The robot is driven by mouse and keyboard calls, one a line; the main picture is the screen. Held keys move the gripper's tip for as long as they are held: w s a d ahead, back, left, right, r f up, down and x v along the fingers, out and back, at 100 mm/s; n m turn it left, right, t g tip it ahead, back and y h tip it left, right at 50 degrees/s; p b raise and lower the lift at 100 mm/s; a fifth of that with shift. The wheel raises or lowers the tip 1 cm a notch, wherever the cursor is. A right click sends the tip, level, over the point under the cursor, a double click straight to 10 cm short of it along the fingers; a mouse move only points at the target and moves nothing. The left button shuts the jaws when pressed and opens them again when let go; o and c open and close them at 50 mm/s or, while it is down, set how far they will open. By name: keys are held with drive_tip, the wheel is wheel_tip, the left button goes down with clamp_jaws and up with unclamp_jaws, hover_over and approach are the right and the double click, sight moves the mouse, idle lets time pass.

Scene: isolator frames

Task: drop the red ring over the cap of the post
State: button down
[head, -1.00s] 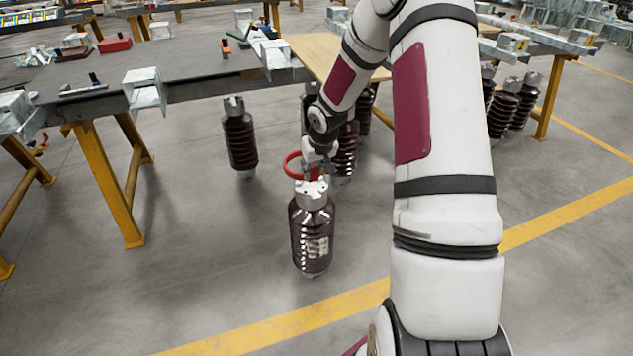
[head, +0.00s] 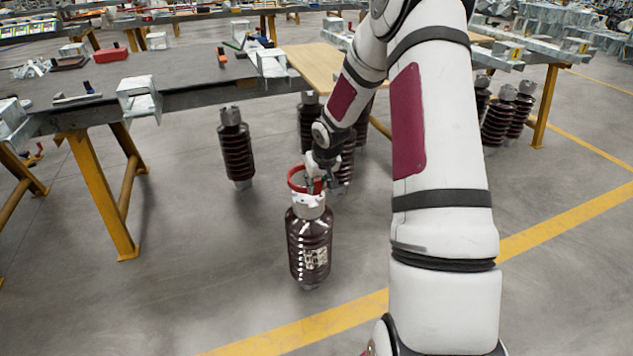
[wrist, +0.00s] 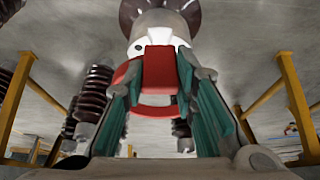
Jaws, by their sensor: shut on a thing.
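The red ring (head: 292,181) is in my gripper (head: 317,184), just above the cap (head: 308,205) of the dark ribbed post (head: 309,250). The post stands upright on the floor. In the head view the ring's lower edge overlaps the top of the cap, and I cannot tell whether they touch. In the wrist view the green-padded fingers of my gripper (wrist: 163,70) are shut on the ring (wrist: 160,61). The pale cap (wrist: 157,29) shows beyond it at the top. The ring's far side is partly hidden by the fingers and the cap.
Another ribbed post (head: 236,150) stands to the left, with several more behind my arm and at the right. A grey workbench (head: 190,88) on yellow legs (head: 103,195) carries metal parts. Yellow lines (head: 330,323) mark the floor.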

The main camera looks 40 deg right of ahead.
drive_tip(key=shift+f+b, duration=1.25)
drive_tip(key=shift+f, duration=0.7)
drive_tip(key=shift+f+b, duration=1.15)
drive_tip(key=shift+f, duration=0.75)
idle(0.5)
drive_tip(key=c, duration=1.2)
unclamp_jaws()
drive_tip(key=shift+r, duration=0.15)
approach(317, 192)
drive_tip(key=shift+s+a+f, duration=0.1)
drive_tip(key=shift+s+f, duration=0.1)
drive_tip(key=shift+f, duration=0.4)
drive_tip(key=shift+s+f, duration=0.15)
drive_tip(key=shift+f, duration=0.5)
